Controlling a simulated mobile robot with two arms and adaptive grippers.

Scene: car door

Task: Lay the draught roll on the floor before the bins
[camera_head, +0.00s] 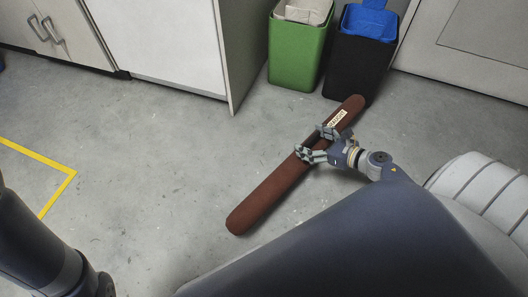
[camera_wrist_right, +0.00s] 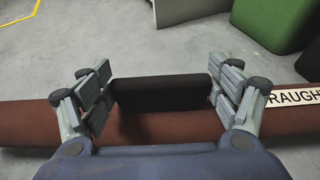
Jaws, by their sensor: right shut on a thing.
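The draught roll (camera_head: 275,192) is a long reddish-brown cylinder with a white lettered label near its far end. It slants from the middle of the floor up to the foot of the black bin (camera_head: 352,76) in the head view. My right gripper (camera_head: 312,146) is shut on the roll around its middle. In the right wrist view, the fingers (camera_wrist_right: 160,98) stand at both ends of a dark grip piece on the roll (camera_wrist_right: 170,128). I cannot tell whether the roll touches the floor. My left arm shows at the lower left, but its gripper is out of view.
A green bin (camera_head: 297,52) stands beside the black bin, which has a blue lining or content. White cabinets (camera_head: 165,45) stand at the back left and a pale door (camera_head: 480,45) at the back right. The grey floor (camera_head: 160,150) left of the roll is clear, with yellow tape (camera_head: 55,165) farther left.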

